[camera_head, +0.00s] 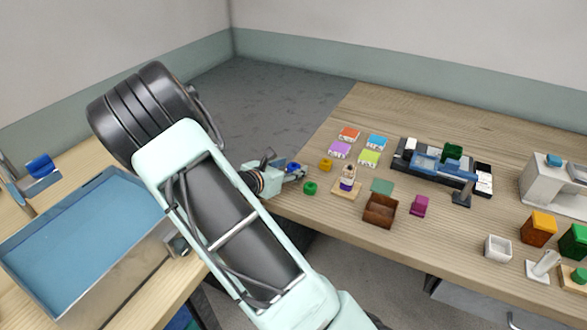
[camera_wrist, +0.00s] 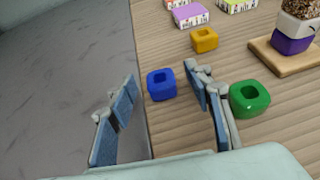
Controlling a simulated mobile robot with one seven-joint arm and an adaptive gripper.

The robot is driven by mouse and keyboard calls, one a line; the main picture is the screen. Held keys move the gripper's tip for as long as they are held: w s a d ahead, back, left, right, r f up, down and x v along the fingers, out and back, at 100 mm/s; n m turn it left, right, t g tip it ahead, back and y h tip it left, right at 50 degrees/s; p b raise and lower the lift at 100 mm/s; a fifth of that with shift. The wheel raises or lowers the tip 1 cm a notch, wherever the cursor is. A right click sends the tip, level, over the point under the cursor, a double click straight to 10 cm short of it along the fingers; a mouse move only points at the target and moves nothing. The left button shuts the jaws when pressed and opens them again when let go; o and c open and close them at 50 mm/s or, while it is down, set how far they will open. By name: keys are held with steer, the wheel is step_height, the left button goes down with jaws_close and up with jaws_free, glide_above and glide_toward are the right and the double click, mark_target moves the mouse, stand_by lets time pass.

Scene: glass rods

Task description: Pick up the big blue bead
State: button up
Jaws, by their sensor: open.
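The blue bead (camera_wrist: 161,86) is a rounded square block with a hole in its top. It sits on the wooden table near the left edge. In the head view the blue bead (camera_head: 293,167) shows just beside my gripper (camera_head: 290,174). In the wrist view my gripper (camera_wrist: 164,112) is open and empty, with its two blue-padded fingers apart. I cannot tell the height of the fingers above the table.
A green bead (camera_wrist: 249,99) lies just right of the right finger. A yellow bead (camera_wrist: 204,40) lies farther back. A wooden board (camera_wrist: 283,58) bears a purple-and-white jar with grainy contents. Small colored boxes stand at the back. Left of the table edge is open floor (camera_wrist: 60,80).

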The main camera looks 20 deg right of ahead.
steer(key=shift+w+d+f, duration=0.15)
steer(key=shift+w+d, duration=0.05)
steer(key=shift+d, duration=0.15)
steer(key=c, duration=1.2)
